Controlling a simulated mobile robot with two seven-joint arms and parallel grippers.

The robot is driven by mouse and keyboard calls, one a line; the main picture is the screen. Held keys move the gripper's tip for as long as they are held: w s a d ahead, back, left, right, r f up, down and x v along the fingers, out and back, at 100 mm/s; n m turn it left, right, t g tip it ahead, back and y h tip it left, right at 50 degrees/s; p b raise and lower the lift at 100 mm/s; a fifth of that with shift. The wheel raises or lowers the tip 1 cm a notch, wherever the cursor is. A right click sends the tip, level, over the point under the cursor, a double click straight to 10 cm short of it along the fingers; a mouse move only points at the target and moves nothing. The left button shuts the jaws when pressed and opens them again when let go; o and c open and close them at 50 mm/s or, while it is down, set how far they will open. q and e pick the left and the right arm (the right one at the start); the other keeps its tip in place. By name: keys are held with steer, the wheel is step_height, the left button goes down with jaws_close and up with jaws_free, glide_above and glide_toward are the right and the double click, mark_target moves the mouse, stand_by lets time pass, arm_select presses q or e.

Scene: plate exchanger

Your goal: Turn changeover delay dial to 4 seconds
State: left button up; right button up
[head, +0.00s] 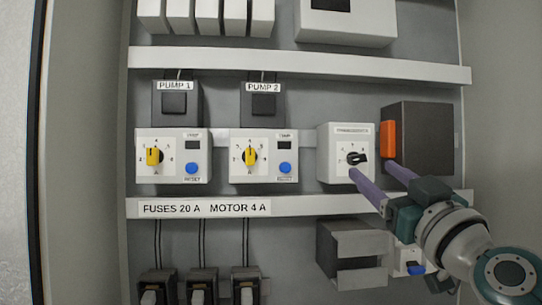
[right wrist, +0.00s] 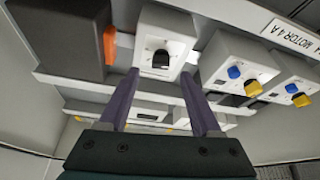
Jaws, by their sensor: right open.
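The changeover dial is a black knob (head: 357,158) on the front of a white box (head: 338,142) with a label along its top. Small marks surround the knob, but its exact setting is too small to read. In the right wrist view the knob (right wrist: 160,59) shows ahead, between the lines of the fingers. My right gripper (head: 371,168) is open, with its two purple fingers on either side of the knob's lower area. The fingers also show spread and empty in the right wrist view (right wrist: 159,75). I cannot tell whether they touch anything. My left gripper is out of view.
A dark box (head: 428,138) with an orange block (head: 388,140) stands close to the right. Pump 1 (head: 174,172) and Pump 2 (head: 263,172) relays with yellow dials and blue buttons sit to the left. A labelled rail (head: 290,206) runs below, with a grey bracket (head: 362,243) beneath it.

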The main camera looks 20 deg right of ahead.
mark_target(360, 161)
steer(key=shift+p+x, duration=0.3)
steer(key=shift+x, duration=1.9)
steer(key=shift+a, duration=0.1)
steer(key=shift+c, duration=0.2)
jaws_close()
